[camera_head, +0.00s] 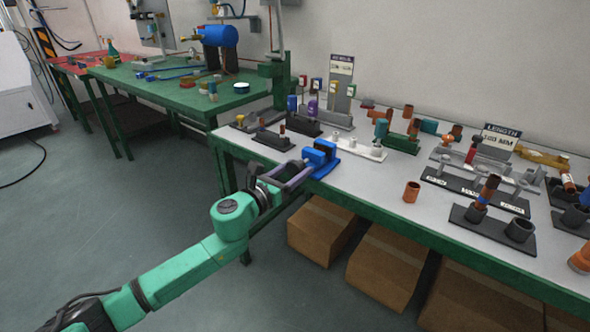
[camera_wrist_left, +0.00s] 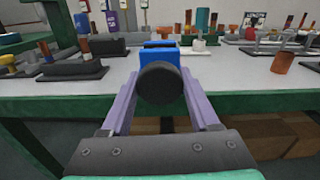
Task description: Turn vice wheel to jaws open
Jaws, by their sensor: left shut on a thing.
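The blue vice (camera_head: 320,157) sits at the front left edge of the grey-topped workbench. In the left wrist view its blue body (camera_wrist_left: 158,52) shows behind a round dark wheel (camera_wrist_left: 160,87). My left gripper (camera_head: 300,170) reaches the vice from the front. In the left wrist view its two purple fingers (camera_wrist_left: 160,90) lie one on each side of the wheel and are shut on it. The wheel hides most of the vice, so I cannot tell how far the jaws are apart. My right gripper is not in view.
The workbench (camera_head: 375,185) carries dark holder blocks (camera_head: 475,192), a copper-coloured cup (camera_head: 411,191) and several small parts. A dark block (camera_wrist_left: 72,71) lies left of the vice. Cardboard boxes (camera_head: 385,268) stand under the bench. The floor to the left is free.

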